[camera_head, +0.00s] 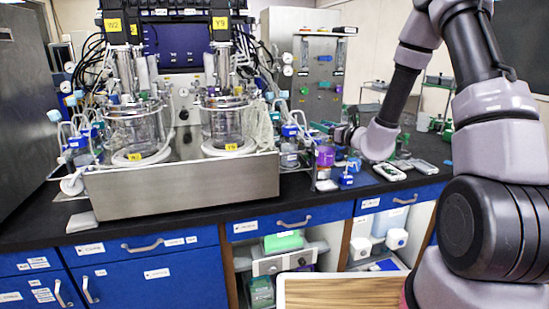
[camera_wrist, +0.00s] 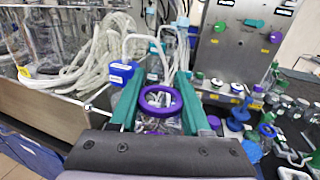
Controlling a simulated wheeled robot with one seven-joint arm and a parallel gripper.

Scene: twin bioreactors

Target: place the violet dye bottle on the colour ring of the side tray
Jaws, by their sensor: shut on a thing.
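The violet dye bottle (camera_head: 325,157) is at the right end of the steel bioreactor tray in the head view, above the black bench. In the wrist view the violet ring-shaped top of the bottle (camera_wrist: 160,88) sits between the two teal fingers of my gripper (camera_wrist: 158,105). My gripper is shut on it. The bottle's lower part is hidden in the wrist view, and I cannot tell whether its base touches anything. I cannot make out a colour ring or be sure which surface is the side tray.
Two glass bioreactors stand in the steel tray (camera_head: 180,190) at left. Blue-capped bottles (camera_head: 290,150) and tubing crowd close by. Small capped vials (camera_wrist: 265,120) stand at right in the wrist view. A wood-surfaced board with a white rim (camera_head: 340,291) is bare at the bottom.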

